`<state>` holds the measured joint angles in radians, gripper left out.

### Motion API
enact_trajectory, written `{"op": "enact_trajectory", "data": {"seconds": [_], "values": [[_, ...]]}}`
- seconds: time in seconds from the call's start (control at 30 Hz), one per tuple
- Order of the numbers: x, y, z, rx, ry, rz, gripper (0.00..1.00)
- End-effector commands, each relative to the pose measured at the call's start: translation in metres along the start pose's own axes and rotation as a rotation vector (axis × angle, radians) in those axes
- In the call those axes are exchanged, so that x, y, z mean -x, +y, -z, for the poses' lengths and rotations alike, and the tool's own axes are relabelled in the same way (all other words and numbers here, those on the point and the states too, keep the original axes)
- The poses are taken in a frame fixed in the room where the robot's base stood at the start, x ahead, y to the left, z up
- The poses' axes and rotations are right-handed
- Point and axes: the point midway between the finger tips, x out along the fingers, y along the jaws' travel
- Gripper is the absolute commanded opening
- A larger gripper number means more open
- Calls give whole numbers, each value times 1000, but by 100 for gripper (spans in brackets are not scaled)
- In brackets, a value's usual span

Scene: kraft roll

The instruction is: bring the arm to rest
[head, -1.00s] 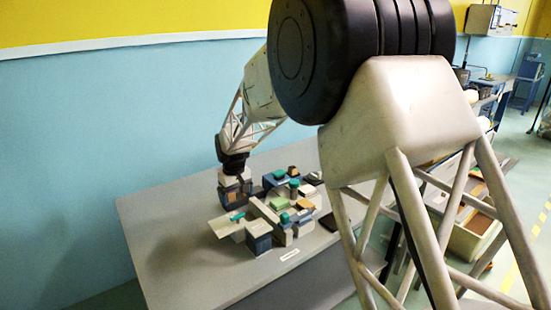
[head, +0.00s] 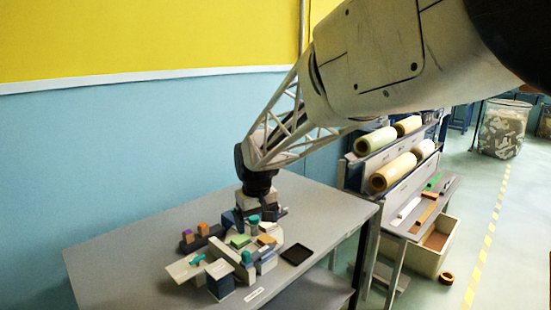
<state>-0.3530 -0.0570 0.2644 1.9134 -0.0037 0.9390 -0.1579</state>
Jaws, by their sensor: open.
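My gripper (head: 262,207) is at the far side of the grey table (head: 130,268), low behind a cluster of blocks. It points down below the black wrist, and its jaws are open. The fingertips are partly hidden by the blocks in front, so I cannot tell whether they touch anything. My pale lattice arm reaches in from the upper right. The cluster holds a dark blue block (head: 220,279), a green-topped block (head: 239,241) and several white, grey and orange-topped pieces.
A dark square tray (head: 296,255) lies right of the cluster. A rack with paper rolls (head: 393,172) stands beyond the table's right edge, with a bin (head: 432,243) below. The table's left part is bare. A blue wall is behind.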

Motion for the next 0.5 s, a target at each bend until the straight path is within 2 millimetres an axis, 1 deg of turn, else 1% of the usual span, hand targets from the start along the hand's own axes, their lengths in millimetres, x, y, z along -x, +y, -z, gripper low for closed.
{"op": "enact_trajectory", "data": {"seconds": [0.03, 0.2, 0.27, 0.5], "values": [[9, 8, -15, -21, 8, -3, 89], [28, 26, -63, -82, 24, -10, 89], [34, 31, -80, -105, 30, -12, 89], [54, 47, -149, -193, 53, -24, 89]]}}
